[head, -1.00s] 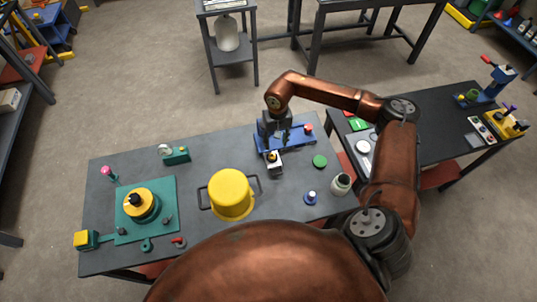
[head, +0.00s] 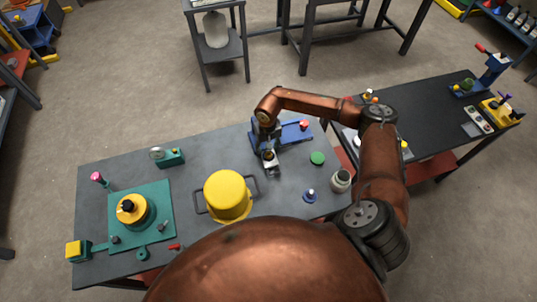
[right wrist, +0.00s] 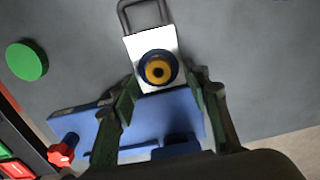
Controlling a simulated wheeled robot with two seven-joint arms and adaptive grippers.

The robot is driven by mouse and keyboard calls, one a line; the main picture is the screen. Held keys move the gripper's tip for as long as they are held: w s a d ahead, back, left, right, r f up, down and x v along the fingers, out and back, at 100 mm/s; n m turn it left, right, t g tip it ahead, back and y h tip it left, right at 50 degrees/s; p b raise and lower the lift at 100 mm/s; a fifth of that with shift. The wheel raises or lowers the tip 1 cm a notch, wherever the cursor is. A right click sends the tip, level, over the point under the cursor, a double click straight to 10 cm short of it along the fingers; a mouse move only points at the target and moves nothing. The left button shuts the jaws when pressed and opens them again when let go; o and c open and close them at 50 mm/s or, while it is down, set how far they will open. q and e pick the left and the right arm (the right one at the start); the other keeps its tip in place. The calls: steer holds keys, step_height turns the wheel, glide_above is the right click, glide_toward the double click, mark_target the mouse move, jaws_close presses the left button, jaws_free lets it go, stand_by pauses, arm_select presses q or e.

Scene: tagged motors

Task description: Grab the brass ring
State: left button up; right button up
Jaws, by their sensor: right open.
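The brass ring (right wrist: 158,71) sits on a dark blue round piece on a white plate (right wrist: 143,46) with a grey wire handle, beside a blue base. In the head view the plate (head: 271,169) lies on the grey table, right of the yellow pot; the ring there is mostly hidden by my gripper. My right gripper (right wrist: 165,84) is open and empty, its green-padded fingertips apart on the left and right of the white plate's near end. The ring shows between and just beyond the fingertips. In the head view the right gripper (head: 267,148) points down over it. My left gripper is not in view.
A blue fixture (head: 292,136) with a red knob (right wrist: 61,155) stands close by the gripper. A green disc (right wrist: 27,60) lies to the side. A yellow pot (head: 227,194) with side handles and a grey jar (head: 341,180) stand on the table (head: 210,150).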

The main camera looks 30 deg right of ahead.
steer(key=shift+f, duration=0.45)
steer(key=shift+c, duration=0.5)
jaws_close()
